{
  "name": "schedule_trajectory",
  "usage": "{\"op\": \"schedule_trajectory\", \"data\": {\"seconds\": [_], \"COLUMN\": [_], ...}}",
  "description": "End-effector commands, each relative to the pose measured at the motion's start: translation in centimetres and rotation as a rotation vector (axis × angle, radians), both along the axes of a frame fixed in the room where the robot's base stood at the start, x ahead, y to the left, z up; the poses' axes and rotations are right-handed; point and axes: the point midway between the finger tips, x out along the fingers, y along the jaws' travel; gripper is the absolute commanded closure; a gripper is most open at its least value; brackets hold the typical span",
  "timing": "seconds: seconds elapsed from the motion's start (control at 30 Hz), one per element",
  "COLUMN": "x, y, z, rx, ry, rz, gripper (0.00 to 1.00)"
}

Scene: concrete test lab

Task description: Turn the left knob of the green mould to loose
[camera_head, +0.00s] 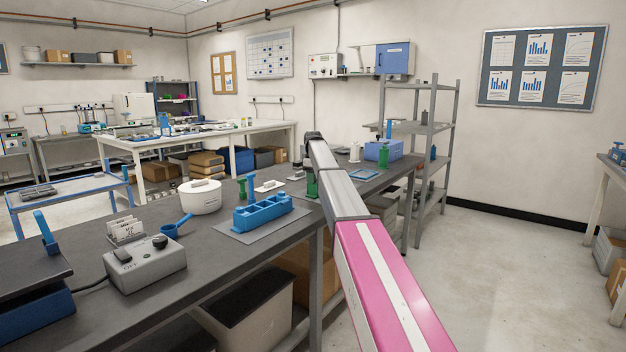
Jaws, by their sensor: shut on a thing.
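A green piece (312,187) stands on the long dark bench, just beneath the end of my arm; it looks like the green mould, mostly hidden by my arm. Its knobs are too small and too covered to tell apart, and their setting cannot be read. My gripper (308,164) points down at the green mould, small and dark at the far end of my arm. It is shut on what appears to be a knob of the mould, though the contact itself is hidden.
A blue mould-like block (263,212) on a grey mat, a white round pot (200,197), a blue scoop (176,227) and a grey control box (145,263) stand nearer on the bench. Green pieces (246,186) stand left of my gripper. A blue box (383,150) is behind, right.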

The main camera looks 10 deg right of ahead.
Motion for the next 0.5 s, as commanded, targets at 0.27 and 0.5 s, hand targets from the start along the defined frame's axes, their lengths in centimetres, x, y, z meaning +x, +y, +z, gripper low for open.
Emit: {"op": "schedule_trajectory", "data": {"seconds": [0.27, 0.5], "x": [0.03, 0.04], "y": [-0.02, -0.03], "z": [0.09, 0.09], "rx": [-0.001, -0.001], "ry": [-0.001, -0.001], "rz": [0.045, 0.048], "gripper": [0.92, 0.92]}}
